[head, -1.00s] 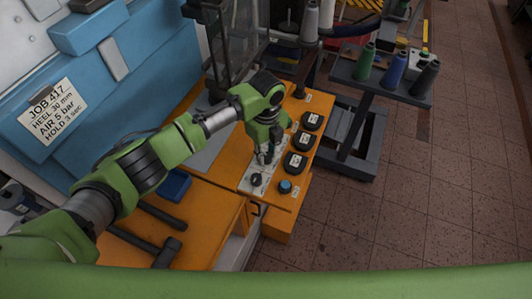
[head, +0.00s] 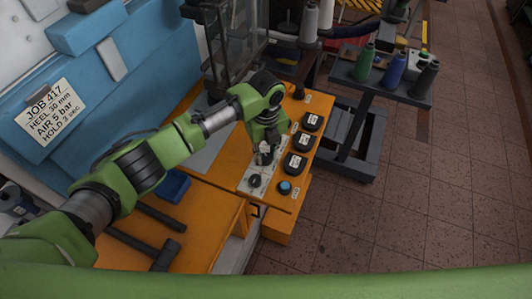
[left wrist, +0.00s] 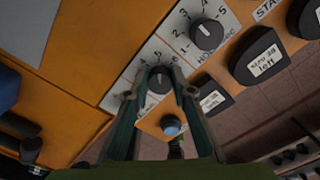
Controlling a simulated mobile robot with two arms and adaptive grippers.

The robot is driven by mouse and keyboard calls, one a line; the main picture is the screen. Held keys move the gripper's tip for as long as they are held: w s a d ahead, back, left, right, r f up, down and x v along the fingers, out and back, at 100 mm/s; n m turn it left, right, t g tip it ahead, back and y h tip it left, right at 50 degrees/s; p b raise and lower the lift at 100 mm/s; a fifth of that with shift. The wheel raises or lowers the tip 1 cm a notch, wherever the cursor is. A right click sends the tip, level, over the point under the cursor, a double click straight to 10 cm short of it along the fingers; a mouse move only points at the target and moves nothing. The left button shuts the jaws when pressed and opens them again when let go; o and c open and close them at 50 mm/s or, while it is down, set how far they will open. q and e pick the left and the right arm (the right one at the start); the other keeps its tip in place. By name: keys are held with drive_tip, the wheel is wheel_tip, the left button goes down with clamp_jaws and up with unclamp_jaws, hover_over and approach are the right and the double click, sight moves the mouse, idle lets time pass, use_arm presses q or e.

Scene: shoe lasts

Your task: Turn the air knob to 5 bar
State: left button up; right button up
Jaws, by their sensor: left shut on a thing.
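My left gripper (head: 265,154) points down at the pale dial panel (head: 246,186) on the orange machine. In the left wrist view its fingers (left wrist: 160,92) are on either side of a dark round knob (left wrist: 160,80), shut on it. The scale around this knob shows 4, 5 and 6 at its upper side; its label is partly hidden and its pointer cannot be read. Another knob (left wrist: 207,35) with its own numbered scale is further up the row. My right gripper is not in view.
A job card (head: 46,112) reads AIR 5 bar. A stand with thread spools (head: 394,70) is to the right. A hammer (head: 165,255) lies at front left.

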sight(267, 156)
use_arm(q)
drive_tip(key=o, duration=1.1)
wheel_tip(267, 156, up, 12)
drive_tip(key=shift+s+d, duration=0.1)
